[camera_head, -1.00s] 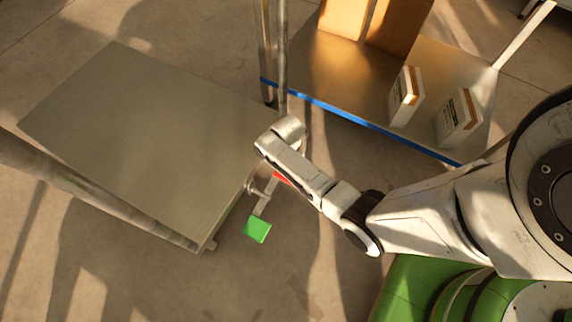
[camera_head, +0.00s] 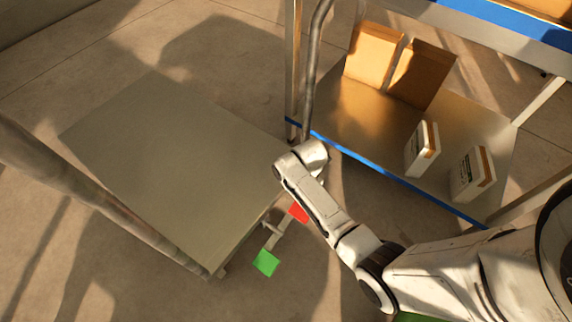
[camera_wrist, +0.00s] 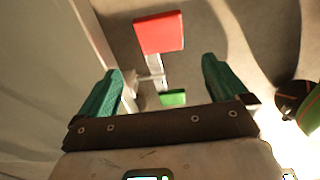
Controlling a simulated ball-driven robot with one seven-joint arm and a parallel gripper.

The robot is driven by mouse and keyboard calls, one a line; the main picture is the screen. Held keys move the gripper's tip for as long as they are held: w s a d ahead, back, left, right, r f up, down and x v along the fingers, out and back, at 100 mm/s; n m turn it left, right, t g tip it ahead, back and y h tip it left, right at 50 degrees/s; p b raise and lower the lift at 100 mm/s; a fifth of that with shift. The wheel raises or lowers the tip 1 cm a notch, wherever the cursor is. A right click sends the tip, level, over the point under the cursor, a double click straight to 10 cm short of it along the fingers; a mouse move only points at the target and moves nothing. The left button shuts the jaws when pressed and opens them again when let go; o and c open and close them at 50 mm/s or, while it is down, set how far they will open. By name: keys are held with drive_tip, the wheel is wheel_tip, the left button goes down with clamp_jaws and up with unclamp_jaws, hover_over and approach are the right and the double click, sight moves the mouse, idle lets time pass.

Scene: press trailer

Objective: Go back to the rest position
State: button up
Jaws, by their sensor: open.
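My gripper (camera_wrist: 160,92) shows in the wrist view with its two green fingers spread apart and nothing between them. Past the fingertips are a red pedal (camera_wrist: 160,33) and a smaller-looking green pedal (camera_wrist: 173,98), joined by a metal bar. In the head view the red pedal (camera_head: 299,212) and green pedal (camera_head: 265,262) sit at the near right edge of the flat grey trailer (camera_head: 170,170). My arm reaches over from the right, its end beside the red pedal. The gripper fingers are hidden in the head view.
A blue-edged shelf rack (camera_head: 400,182) stands at the back right, holding brown boxes (camera_head: 420,72) and two white cartons (camera_head: 422,149). A metal post (camera_head: 309,75) rises at its left. A handle bar (camera_head: 95,195) crosses the left foreground. Open floor (camera_head: 200,65) lies behind the trailer.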

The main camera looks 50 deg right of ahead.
drive_tip(key=s+a+r+m+t, duration=0.1)
drive_tip(key=s+a+r+m, duration=1)
drive_tip(key=s+r+m, duration=0.45)
wheel_tip(320, 180, up, 26)
drive_tip(key=w+m+p, duration=0.1)
drive_tip(key=m+p, duration=0.2)
drive_tip(key=p, duration=2.2)
drive_tip(key=shift+w+h, duration=0.3)
